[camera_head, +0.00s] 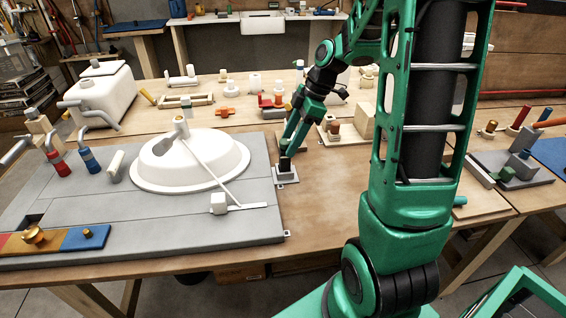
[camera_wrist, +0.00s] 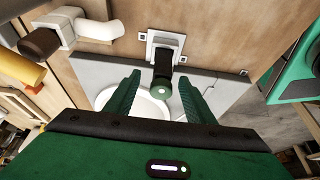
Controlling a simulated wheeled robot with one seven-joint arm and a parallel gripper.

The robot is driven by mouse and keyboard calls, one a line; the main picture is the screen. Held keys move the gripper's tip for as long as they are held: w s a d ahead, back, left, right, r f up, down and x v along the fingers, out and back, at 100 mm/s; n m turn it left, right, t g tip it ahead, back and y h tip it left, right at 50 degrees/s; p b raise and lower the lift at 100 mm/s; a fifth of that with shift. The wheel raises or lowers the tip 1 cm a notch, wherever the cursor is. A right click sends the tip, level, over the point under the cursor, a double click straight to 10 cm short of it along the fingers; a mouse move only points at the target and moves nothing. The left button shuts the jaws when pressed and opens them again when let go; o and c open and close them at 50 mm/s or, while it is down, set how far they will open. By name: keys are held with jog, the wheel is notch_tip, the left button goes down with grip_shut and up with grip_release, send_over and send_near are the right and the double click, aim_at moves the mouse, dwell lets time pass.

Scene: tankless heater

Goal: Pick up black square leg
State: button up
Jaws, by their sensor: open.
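The black square leg (camera_head: 284,165) stands upright on a small white square plate (camera_head: 288,180) at the right edge of the grey board. In the wrist view the leg (camera_wrist: 163,66) shows a dark square body with a round greenish end, and the white plate (camera_wrist: 166,38) is behind it. My gripper (camera_head: 287,150) is just above the leg, pointing down. In the wrist view my gripper (camera_wrist: 160,80) is open, with one green finger on each side of the leg in the picture. I cannot tell whether either finger touches it.
A white round basin (camera_head: 190,160) with a thin rod sits on the grey board (camera_head: 150,225) left of the leg. A wooden block (camera_head: 365,122) and small parts stand right of my gripper. The bench below the leg is mostly clear.

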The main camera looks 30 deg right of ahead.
aim_at(285, 148)
jog(key=shift+x, duration=2.3)
jog(key=shift+s, duration=0.1)
grip_shut()
jog(key=shift+r, duration=0.15)
jog(key=shift+r, duration=0.6)
notch_tip(285, 148, up, 3)
jog(key=shift+f, duration=0.25)
jog(key=s+a+r, duration=0.2)
jog(key=a+r, duration=0.5)
jog(key=a, duration=0.4)
jog(key=shift+a, duration=0.35)
